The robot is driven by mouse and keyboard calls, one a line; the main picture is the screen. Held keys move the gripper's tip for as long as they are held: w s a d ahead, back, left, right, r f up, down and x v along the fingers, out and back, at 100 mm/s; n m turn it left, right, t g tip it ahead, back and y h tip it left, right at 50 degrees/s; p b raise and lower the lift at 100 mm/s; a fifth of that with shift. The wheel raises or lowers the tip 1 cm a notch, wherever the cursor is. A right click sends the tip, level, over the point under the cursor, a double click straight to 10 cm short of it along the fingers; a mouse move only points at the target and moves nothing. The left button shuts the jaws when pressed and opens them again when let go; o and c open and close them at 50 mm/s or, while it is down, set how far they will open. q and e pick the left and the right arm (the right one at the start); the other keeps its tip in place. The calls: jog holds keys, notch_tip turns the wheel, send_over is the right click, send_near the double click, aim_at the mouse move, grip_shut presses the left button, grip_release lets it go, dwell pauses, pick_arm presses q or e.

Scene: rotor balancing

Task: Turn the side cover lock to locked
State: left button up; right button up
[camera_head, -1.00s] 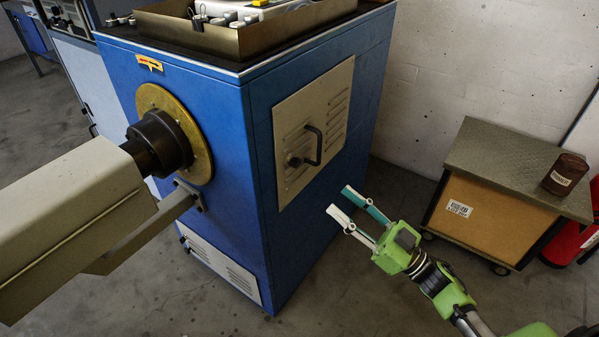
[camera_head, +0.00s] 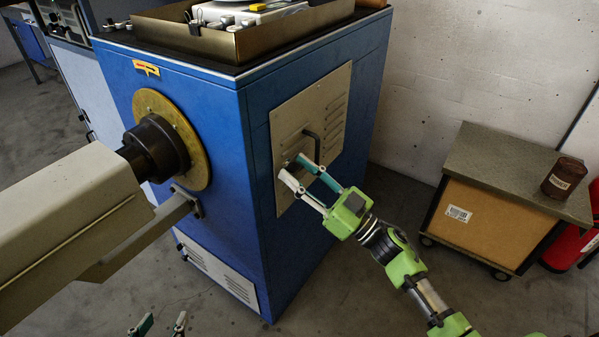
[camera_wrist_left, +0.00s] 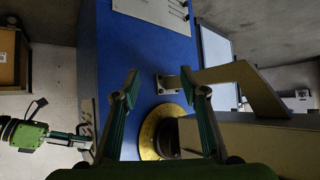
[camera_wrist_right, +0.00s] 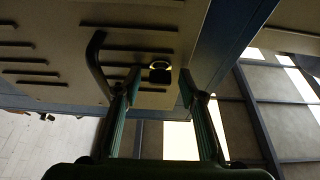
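The side cover (camera_head: 335,100) is a beige slotted panel on the right face of the blue machine. Its lock (camera_wrist_right: 160,73) is a small dark knob with a pale ring, seen in the right wrist view; I cannot tell its setting. In the head view the fingers largely hide it. My right gripper (camera_head: 296,172) is open in front of the cover. In the right wrist view its fingertips (camera_wrist_right: 160,86) stand on either side of the lock, with gaps visible. My left gripper (camera_head: 162,323) is at the bottom edge of the head view, open and empty in the left wrist view (camera_wrist_left: 160,83).
The cover's dark handle (camera_head: 316,146) is close beside the right fingers; it also shows in the right wrist view (camera_wrist_right: 94,65). A beige machine arm (camera_head: 75,220) with a brass disc (camera_head: 198,150) juts left. A wheeled cabinet (camera_head: 490,215) stands right. Floor between is clear.

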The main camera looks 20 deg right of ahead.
grip_shut()
jog(key=shift+n, duration=0.4)
jog(key=n+g, duration=0.2)
jog(key=n, duration=0.5)
jog(key=n+g+y+p, duration=0.1)
jog(key=n+g, duration=0.2)
jog(key=n, duration=0.4)
jog(key=n+g+y+p, duration=0.1)
jog(key=n+g, duration=0.2)
jog(key=n, duration=0.4)
jog(key=shift+w+d+r, duration=0.2)
jog(key=shift+d+r, duration=0.05)
jog(key=shift+r, duration=0.05)
pick_arm(q)
jog(key=s+a+f+g, duration=0.1)
jog(key=s+f+g, duration=0.2)
jog(key=s, duration=0.2)
jog(key=s+a+f+g+y, duration=0.1)
jog(key=s+a+f+g, duration=0.1)
jog(key=s, duration=0.3)
jog(key=shift+s+a+f+g+y, duration=0.25)
jog(key=shift+s+f+g+y, duration=0.1)
jog(key=shift+f+g, duration=0.1)
pick_arm(e)
jog(key=shift+n+g, duration=0.4)
jog(key=shift+n, duration=0.1)
